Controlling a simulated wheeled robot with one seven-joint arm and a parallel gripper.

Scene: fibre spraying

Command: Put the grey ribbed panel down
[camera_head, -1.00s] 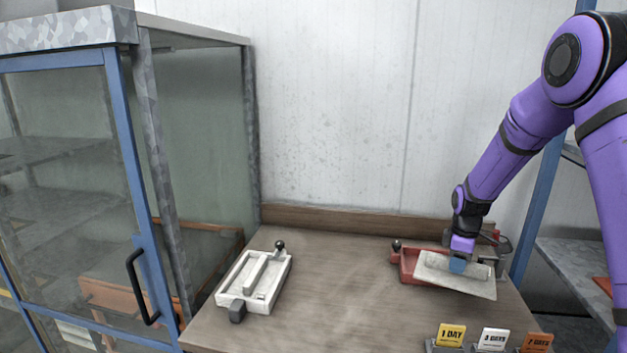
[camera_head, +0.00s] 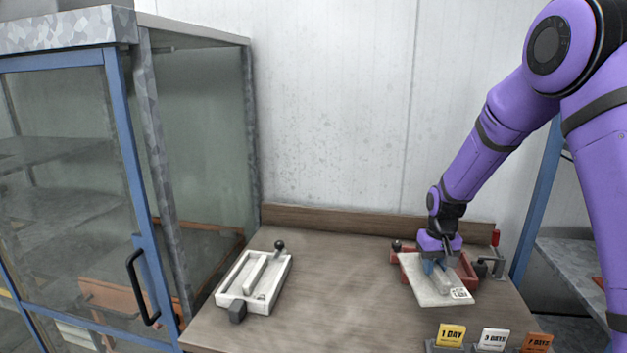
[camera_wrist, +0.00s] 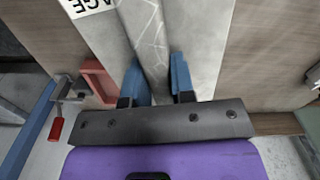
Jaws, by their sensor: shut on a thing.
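The grey ribbed panel (camera_head: 424,286) is a flat light-grey plate with a raised rib and a printed label near its front right corner. My gripper (camera_head: 436,266) is shut on the panel's rib from above. In the wrist view, the blue fingertips (camera_wrist: 160,82) sit on both sides of the rib, and the panel (camera_wrist: 205,40) reaches away past them. The panel is over or just in front of the red tray fixture (camera_head: 467,272) and hides part of it. I cannot tell whether the panel touches the fixture or the table.
A white tray fixture (camera_head: 228,290) with a black knob stands at the left of the wooden table (camera_head: 335,290). The table's middle is clear. Day signs (camera_head: 492,340) line the front right edge. A glass-door cabinet (camera_head: 70,190) stands at left, a shelf rack (camera_head: 570,265) at right.

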